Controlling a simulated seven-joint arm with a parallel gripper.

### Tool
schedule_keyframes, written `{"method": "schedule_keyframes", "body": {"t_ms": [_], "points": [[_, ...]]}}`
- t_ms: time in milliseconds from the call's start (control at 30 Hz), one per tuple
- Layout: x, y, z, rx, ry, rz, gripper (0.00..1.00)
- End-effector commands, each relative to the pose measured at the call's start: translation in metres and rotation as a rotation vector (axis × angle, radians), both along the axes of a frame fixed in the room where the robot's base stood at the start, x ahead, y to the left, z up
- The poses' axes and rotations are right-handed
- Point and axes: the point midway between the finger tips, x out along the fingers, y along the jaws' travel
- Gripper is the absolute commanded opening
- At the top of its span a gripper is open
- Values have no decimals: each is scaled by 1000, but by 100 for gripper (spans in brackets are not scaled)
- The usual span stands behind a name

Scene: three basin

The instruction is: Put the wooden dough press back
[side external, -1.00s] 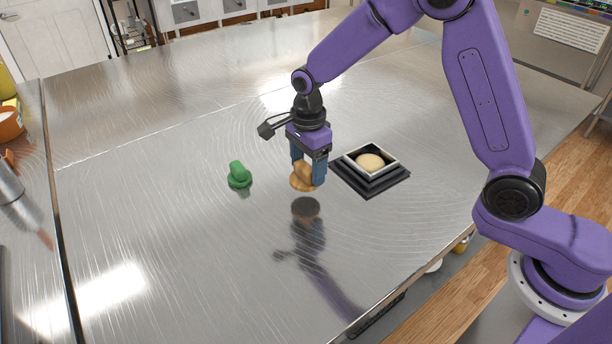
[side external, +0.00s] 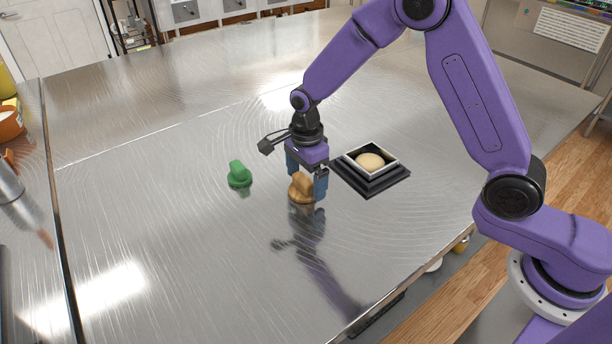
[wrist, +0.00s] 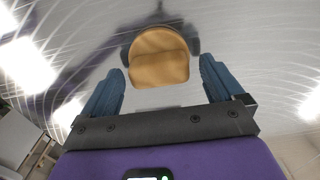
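The wooden dough press (side external: 301,188) stands on the steel table, its rounded knob up. It also shows in the wrist view (wrist: 158,58), just beyond my fingertips. My gripper (side external: 306,181) is low over the press with its blue fingers spread, one on either side. In the wrist view, my gripper (wrist: 161,80) is open, with gaps between both fingers and the press. The far finger is partly hidden behind the press in the side view.
A black stepped square basin (side external: 371,185) with a light rim stands right of the press, holding a pale dough round (side external: 369,161). A green press-like piece (side external: 239,174) stands to the left. The table (side external: 180,240) is clear at the front left.

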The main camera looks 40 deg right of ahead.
Motion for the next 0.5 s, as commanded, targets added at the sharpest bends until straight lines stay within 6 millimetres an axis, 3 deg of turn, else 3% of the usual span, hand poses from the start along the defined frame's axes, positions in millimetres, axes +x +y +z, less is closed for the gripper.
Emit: {"method": "schedule_keyframes", "body": {"t_ms": [267,500], "points": [[0,0,8,1,-3,0,94],[2,1,49,3,-7,0,94]]}}
